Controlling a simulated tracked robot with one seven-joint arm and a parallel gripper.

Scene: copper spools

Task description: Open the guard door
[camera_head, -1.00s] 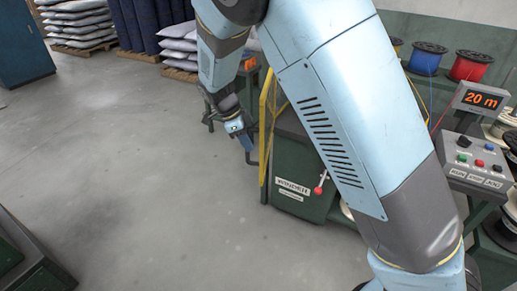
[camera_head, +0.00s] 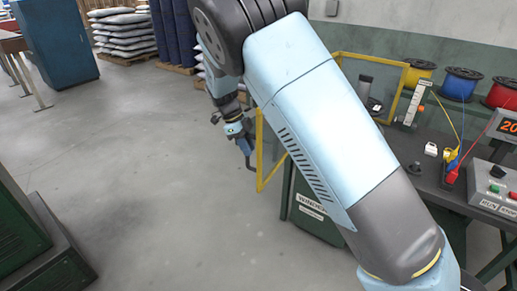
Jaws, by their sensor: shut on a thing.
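The guard door (camera_head: 259,150) is a clear panel in a yellow frame, standing out to the left of the green winder (camera_head: 316,222). My arm hides its upper and right parts. Its dark handle (camera_head: 251,164) sticks out on the left side of the frame. My gripper (camera_head: 246,147) points down and is shut on this handle. The fingers are small in the picture and the exact grip is hard to see.
A fixed yellow guard frame (camera_head: 401,92) stands on the bench behind my arm. The control box (camera_head: 494,193) and coloured spools (camera_head: 459,83) are at the right. Dark green machinery (camera_head: 45,245) stands at the lower left. The floor (camera_head: 160,150) between is clear.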

